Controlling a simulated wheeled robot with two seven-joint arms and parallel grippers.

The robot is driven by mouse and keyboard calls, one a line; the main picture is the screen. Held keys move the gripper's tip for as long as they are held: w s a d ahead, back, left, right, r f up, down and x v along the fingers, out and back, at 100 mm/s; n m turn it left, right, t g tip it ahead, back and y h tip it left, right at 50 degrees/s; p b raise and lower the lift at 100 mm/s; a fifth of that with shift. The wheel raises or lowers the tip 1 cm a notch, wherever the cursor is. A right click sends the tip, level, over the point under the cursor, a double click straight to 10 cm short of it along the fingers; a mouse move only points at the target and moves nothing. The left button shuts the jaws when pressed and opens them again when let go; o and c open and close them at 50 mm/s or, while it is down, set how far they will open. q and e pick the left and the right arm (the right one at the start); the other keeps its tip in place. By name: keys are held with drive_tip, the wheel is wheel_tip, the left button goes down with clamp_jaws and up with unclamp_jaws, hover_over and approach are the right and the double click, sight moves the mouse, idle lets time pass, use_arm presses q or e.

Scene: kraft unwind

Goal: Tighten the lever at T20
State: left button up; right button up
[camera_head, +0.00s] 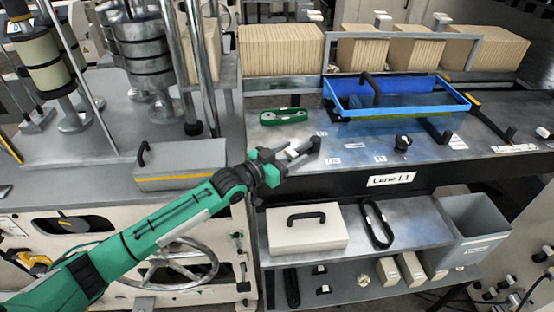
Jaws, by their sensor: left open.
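My left gripper (303,153) reaches in from the left on a green arm and is open at the front left edge of the steel bench top. Small white labels sit along the bench's front edge; one (333,161) is just right of the gripper, its text too small to read surely. I cannot make out a separate lever at T20; the gripper may cover it. A black knob (402,142) stands farther right, by another label (380,159). My right gripper is not in view.
A blue-rimmed tray (455,98) stands at the back of the bench, with a green tool (283,116) to its left. A grey box (182,160) with a black handle sits left. Below are a handled case (306,232) and a grey bin (476,225).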

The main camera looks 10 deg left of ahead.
use_arm(q)
drive_tip(key=b+v, duration=0.3)
drive_tip(key=v, duration=1)
drive_tip(key=shift+a, duration=0.25)
drive_tip(key=shift+s, duration=0.1)
drive_tip(key=shift+d, duration=0.1)
drive_tip(key=c, duration=0.4)
drive_tip(key=shift+s+d+f+m, duration=0.2)
drive_tip(key=shift+s+d+m, duration=0.1)
drive_tip(key=shift+m, duration=0.1)
drive_tip(key=c, duration=0.3)
drive_tip(key=d+m, duration=0.1)
drive_tip(key=m, duration=0.1)
drive_tip(key=s+d+f+m, duration=0.1)
drive_tip(key=d+m, duration=0.1)
drive_tip(key=s+d+f+m+b, duration=0.1)
drive_tip(key=m, duration=0.1)
drive_tip(key=shift+s+d+g+y, duration=0.2)
drive_tip(key=shift+g+y, duration=0.1)
drive_tip(key=shift+y, duration=0.1)
clamp_jaws()
drive_tip(key=s+d+r+m+t+y, duration=0.2)
drive_tip(key=s+d+m+t+y, duration=0.15)
drive_tip(key=m, duration=0.45)
drive_tip(key=w+d+p, duration=0.2)
drive_tip(key=w+p, duration=0.1)
drive_tip(key=w, duration=0.8)
drive_tip(key=shift+w+h+p, duration=0.3)
drive_tip(key=shift+w+h, duration=0.1)
drive_tip(key=shift+h, duration=0.05)
